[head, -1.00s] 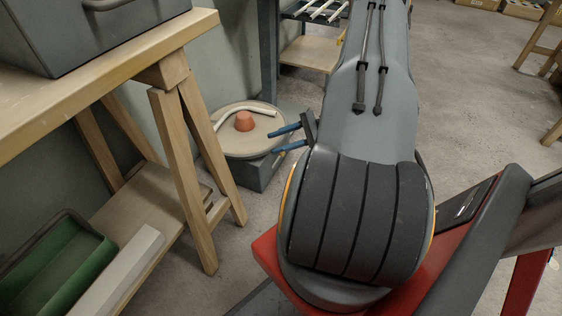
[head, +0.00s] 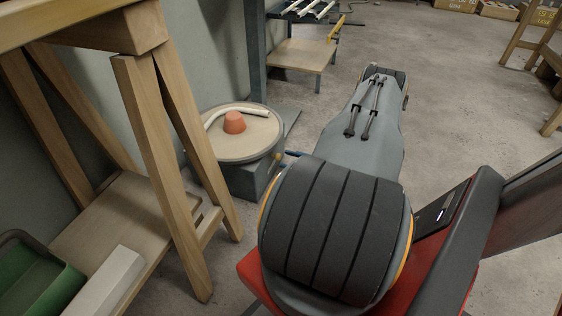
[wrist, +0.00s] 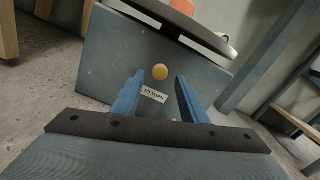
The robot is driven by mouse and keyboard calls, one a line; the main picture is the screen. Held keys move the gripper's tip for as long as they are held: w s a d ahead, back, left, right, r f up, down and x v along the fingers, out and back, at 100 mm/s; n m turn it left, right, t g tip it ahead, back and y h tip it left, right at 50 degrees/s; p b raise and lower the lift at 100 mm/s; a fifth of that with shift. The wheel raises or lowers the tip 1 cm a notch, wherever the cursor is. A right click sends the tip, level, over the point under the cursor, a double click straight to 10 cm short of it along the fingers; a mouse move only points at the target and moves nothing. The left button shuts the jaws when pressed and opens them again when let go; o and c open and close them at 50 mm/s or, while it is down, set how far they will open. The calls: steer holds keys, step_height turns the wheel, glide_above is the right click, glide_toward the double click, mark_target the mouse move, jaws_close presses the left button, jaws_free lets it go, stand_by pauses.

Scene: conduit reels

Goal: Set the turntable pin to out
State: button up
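The turntable (head: 258,147) is a round pale disc on a grey box base (head: 240,182). An orange cone (head: 234,123) and a curved white piece (head: 215,117) lie on it. In the wrist view the base's side face (wrist: 105,60) fills the middle, with the round yellow pin knob (wrist: 160,72) on it. A white label reading "TO TURN" (wrist: 154,94) is below the knob. My gripper (wrist: 160,80) is open and empty, its blue fingers apart, the knob just beyond and between their tips. In the head view my arm hides most of the gripper.
A wooden trestle table (head: 150,110) stands close on the left, with a green bin (head: 35,280) and a white block (head: 106,283) on its low shelf. A grey rack post (head: 255,50) and small wooden shelf (head: 300,55) are behind the turntable.

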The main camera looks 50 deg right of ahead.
mark_target(280, 158)
steer(key=shift+b+x, duration=0.4)
steer(key=shift+x, duration=1.2)
steer(key=shift+c, duration=0.2)
steer(key=shift+a, duration=0.1)
jaws_close()
